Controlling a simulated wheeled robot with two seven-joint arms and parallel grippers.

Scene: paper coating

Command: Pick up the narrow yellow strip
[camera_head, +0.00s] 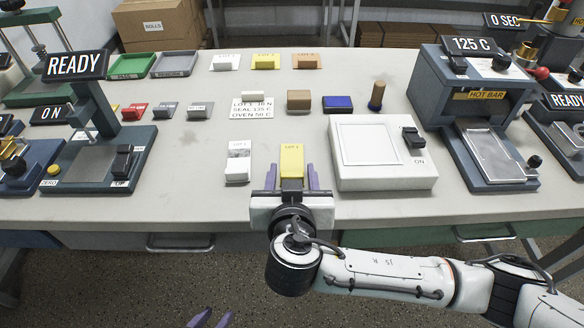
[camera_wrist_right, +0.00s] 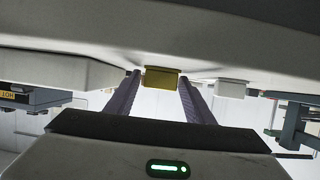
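The narrow yellow strip (camera_head: 291,158) with a small label lies on the front middle of the table, between a white strip (camera_head: 239,158) and the white plate device. My right gripper (camera_head: 291,177) is open, with one purple finger on each side of the strip's near end. In the right wrist view the strip's yellow end (camera_wrist_right: 162,79) sits between the two separated fingers (camera_wrist_right: 160,95); contact is not visible. My left gripper (camera_head: 212,319) shows only its purple fingertips, apart and empty, at the bottom edge, off the table.
The white plate device (camera_head: 423,177) stands close to the right of the strip. The hot bar sealer (camera_head: 425,85) is further right, and a READY device (camera_head: 136,158) is at left. Labelled blocks, including a yellow one (camera_head: 265,62), stand behind. The table between the READY device and white strip is clear.

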